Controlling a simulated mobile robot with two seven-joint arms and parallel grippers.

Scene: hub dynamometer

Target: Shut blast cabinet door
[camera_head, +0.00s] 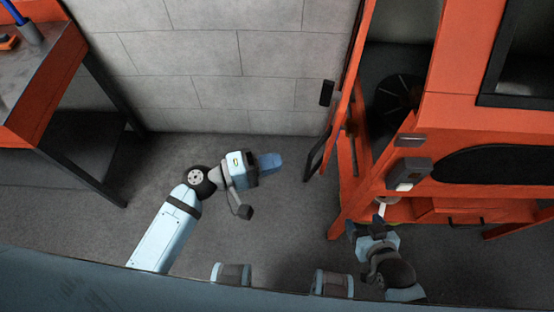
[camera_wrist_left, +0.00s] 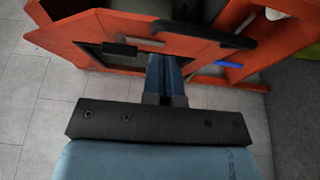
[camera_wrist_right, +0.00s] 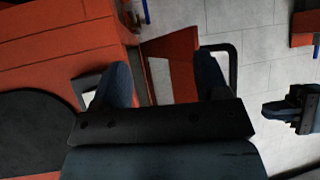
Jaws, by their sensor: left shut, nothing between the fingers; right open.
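The orange blast cabinet (camera_head: 462,120) fills the right of the head view. Its door (camera_head: 350,130) stands open at the cabinet's left side, seen nearly edge-on, with a black bar handle (camera_head: 318,153) on its left face. The door and handle also show in the right wrist view (camera_wrist_right: 171,66), and the handle in the left wrist view (camera_wrist_left: 205,32). My left gripper (camera_head: 270,162) is shut and empty, left of the handle and apart from it. My right gripper (camera_head: 373,228) is open and empty, in front of the cabinet's lower front.
An orange bench (camera_head: 45,90) with a dark top stands at the far left. A grey block wall (camera_head: 215,60) is behind. The floor (camera_head: 285,205) between bench and cabinet is clear apart from my left arm above it.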

